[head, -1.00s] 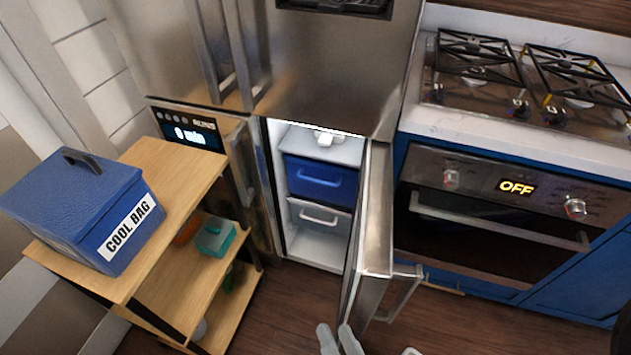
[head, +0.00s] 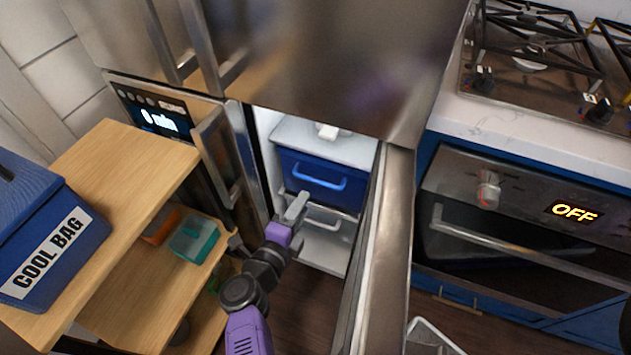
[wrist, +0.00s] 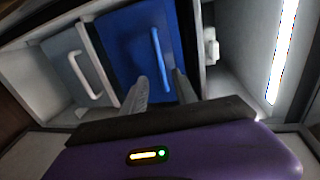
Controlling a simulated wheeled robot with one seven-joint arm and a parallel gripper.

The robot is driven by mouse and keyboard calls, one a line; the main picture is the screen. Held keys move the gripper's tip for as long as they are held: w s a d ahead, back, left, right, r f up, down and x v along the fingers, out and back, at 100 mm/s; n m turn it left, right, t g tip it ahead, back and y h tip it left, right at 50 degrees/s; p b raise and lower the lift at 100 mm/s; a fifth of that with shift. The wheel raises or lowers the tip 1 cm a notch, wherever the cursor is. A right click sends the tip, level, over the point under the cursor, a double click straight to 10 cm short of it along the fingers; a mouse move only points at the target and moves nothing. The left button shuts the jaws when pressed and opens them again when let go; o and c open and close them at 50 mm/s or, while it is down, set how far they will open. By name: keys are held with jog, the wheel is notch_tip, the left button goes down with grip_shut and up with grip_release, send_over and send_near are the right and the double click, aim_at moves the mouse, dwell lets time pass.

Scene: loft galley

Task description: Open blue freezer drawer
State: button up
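The blue freezer drawer (head: 314,180) is closed in the upper part of the open freezer compartment. Its blue handle (head: 320,178) is a horizontal bar across its front. My gripper (head: 297,202) is just in front of the compartment, low and left of that handle in the head view. In the wrist view the blue drawer (wrist: 133,45) fills the middle, with its handle (wrist: 157,62) beyond the fingertips. The two fingers of my gripper (wrist: 162,88) stand apart with nothing between them. The fingers are short of the handle, as far as I can tell.
A white drawer (wrist: 72,62) with a white handle sits below the blue one. The freezer door (head: 385,250) stands open to the right. A wooden shelf cart (head: 120,165) with a blue cool bag (head: 45,235) is at left. The oven (head: 520,220) is at right.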

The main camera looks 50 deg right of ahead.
jog(key=x, duration=0.7)
jog(key=shift+d, duration=0.25)
jog(key=shift+w+f, duration=0.1)
grip_shut()
dwell(1.1)
